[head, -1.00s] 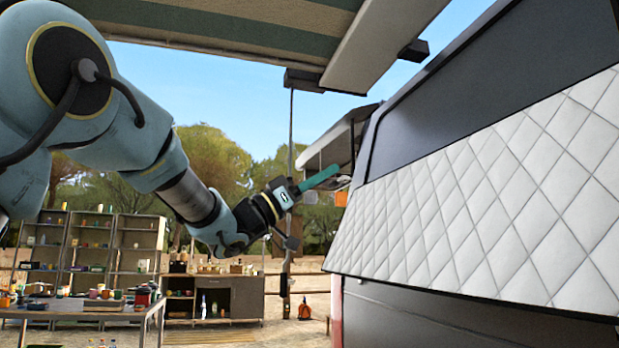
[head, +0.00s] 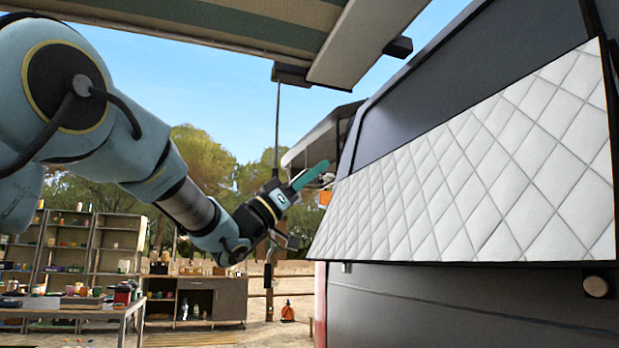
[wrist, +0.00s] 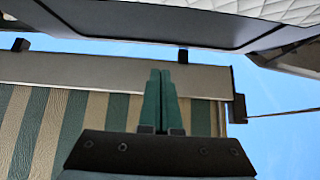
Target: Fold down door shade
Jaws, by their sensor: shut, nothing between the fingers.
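The door shade is a white quilted panel (head: 470,175) on the dark van door (head: 460,80) at the right of the head view. It slants out from the door, its lower edge apart from the door surface. A corner of the quilted panel (wrist: 270,8) also shows at the top right of the wrist view. My gripper (head: 318,169) has green fingers and is left of the shade's far end, not visibly touching it. In the wrist view the fingers (wrist: 160,75) are together, with nothing between them, pointing up past the awning.
A striped awning (head: 190,25) with a pale front bar (head: 375,35) hangs overhead. Shelves (head: 90,250), a cabinet (head: 205,300) and a table (head: 75,308) stand at the left, back from the van. Open air lies between my arm and the door.

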